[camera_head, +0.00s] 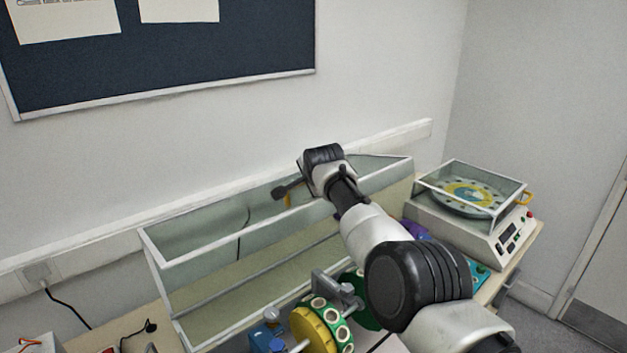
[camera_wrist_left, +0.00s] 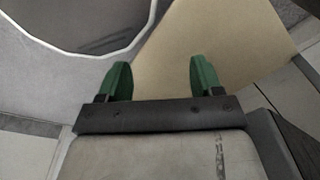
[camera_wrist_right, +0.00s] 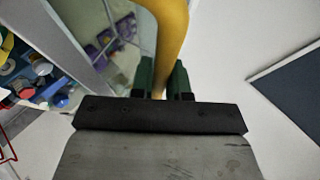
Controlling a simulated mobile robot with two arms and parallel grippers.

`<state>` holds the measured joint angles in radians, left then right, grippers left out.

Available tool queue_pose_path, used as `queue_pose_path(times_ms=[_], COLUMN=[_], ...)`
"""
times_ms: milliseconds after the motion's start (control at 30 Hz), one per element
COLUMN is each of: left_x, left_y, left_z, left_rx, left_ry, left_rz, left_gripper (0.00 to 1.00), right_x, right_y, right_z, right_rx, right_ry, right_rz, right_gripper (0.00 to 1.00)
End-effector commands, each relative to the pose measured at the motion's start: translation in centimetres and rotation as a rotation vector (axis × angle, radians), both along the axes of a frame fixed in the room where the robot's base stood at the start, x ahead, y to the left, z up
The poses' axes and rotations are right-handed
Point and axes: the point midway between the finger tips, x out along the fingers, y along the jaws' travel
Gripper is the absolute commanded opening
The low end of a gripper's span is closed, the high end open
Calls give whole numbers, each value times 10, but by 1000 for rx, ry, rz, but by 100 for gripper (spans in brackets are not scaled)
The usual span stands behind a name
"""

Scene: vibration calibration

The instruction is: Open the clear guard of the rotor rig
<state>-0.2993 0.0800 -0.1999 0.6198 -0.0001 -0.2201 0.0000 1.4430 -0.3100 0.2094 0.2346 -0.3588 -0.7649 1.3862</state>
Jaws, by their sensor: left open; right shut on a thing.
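The long clear guard (camera_head: 215,290) with pale edges stands swung up and back toward the wall. The rotor (camera_head: 338,320), with a green rim and yellow face, lies uncovered in front of it. My right gripper (camera_head: 284,194) is at the guard's upper edge. In the right wrist view my right gripper (camera_wrist_right: 160,78) is shut on the yellow handle (camera_wrist_right: 171,35), and a guard edge (camera_wrist_right: 62,30) shows at the left. My left gripper (camera_wrist_left: 157,75) is open and empty in the left wrist view. It is outside the head view.
A balance machine (camera_head: 480,233) with its own small clear cover stands at the bench's right end. A wall rail (camera_head: 105,258) runs behind the guard. Blue parts (camera_head: 265,337) sit at the front. My right forearm covers part of the bench.

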Motion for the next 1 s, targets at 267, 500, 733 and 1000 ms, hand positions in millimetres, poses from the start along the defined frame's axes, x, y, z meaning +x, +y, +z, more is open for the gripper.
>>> queue_pose_path(times_ms=[267, 500, 733, 1000], left_x=[0, 0, 0, 0], left_y=[0, 0, 0, 0], left_z=[-1, -1, -1, 0], left_rx=[0, 0, 0, 0], left_ry=[0, 1, 1, 1], left_rz=[0, 0, 0, 0], left_gripper=[66, 66, 66, 66], right_x=[-2, -2, -1, -1], right_y=[0, 0, 0, -2], right_z=[-6, -6, -5, -3], right_rx=[-9, -9, -7, -7], right_ry=[16, 16, 13, 10], right_rz=[2, 2, 0, -5], right_gripper=[0, 23, 40, 40])
